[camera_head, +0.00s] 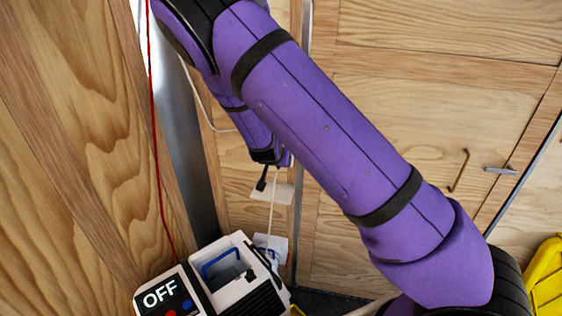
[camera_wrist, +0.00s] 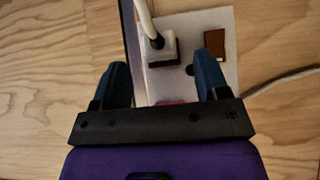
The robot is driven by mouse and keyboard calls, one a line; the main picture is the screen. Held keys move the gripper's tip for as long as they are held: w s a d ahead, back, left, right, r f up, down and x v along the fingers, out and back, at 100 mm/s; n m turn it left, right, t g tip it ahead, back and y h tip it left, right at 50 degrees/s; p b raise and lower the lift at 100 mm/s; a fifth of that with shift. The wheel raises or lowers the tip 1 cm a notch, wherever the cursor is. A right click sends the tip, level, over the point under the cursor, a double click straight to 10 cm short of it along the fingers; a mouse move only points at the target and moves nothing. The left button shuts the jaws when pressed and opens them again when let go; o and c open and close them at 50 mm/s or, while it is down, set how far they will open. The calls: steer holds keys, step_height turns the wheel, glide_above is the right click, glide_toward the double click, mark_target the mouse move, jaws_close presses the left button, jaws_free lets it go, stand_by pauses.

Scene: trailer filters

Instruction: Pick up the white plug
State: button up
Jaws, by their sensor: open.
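The white plug (camera_wrist: 163,53) shows in the wrist view, with a thick white cord entering it from above through a dark end. It sits on a pale panel (camera_wrist: 186,22) on the wood surface. My gripper (camera_wrist: 160,64) has its two blue fingers spread wide, with the plug in line between and slightly beyond them. No contact shows. In the head view, my gripper (camera_head: 264,178) is at the small white panel (camera_head: 277,195), below the end of my purple arm. I cannot make out the plug itself there.
A white and black box (camera_head: 238,272) with a blue handle stands at the bottom, beside an "OFF" panel (camera_head: 162,294). A red cord (camera_head: 156,130) hangs at left. A white cable (camera_wrist: 283,79) runs right of the panel. Wooden cabinet doors (camera_head: 430,120) fill the right.

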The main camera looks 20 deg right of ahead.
steer(key=shift+x, duration=1.7)
steer(key=shift+c, duration=0.5)
steer(key=c, duration=1)
steer(key=shift+r, duration=0.1)
steer(key=shift+s+a+r, duration=0.25)
steer(key=shift+s+r, duration=0.1)
steer(key=s+a+r, duration=0.2)
steer(key=s, duration=0.1)
steer(key=s+a+r, duration=0.2)
steer(key=s+a, duration=0.1)
steer(key=s, duration=0.1)
steer(key=s+a+r, duration=0.2)
steer(key=s+r, duration=0.1)
steer(key=s, duration=0.1)
steer(key=shift+a+r, duration=0.1)
steer(key=shift+a, duration=0.05)
jaws_close()
steer(key=shift+s, duration=0.1)
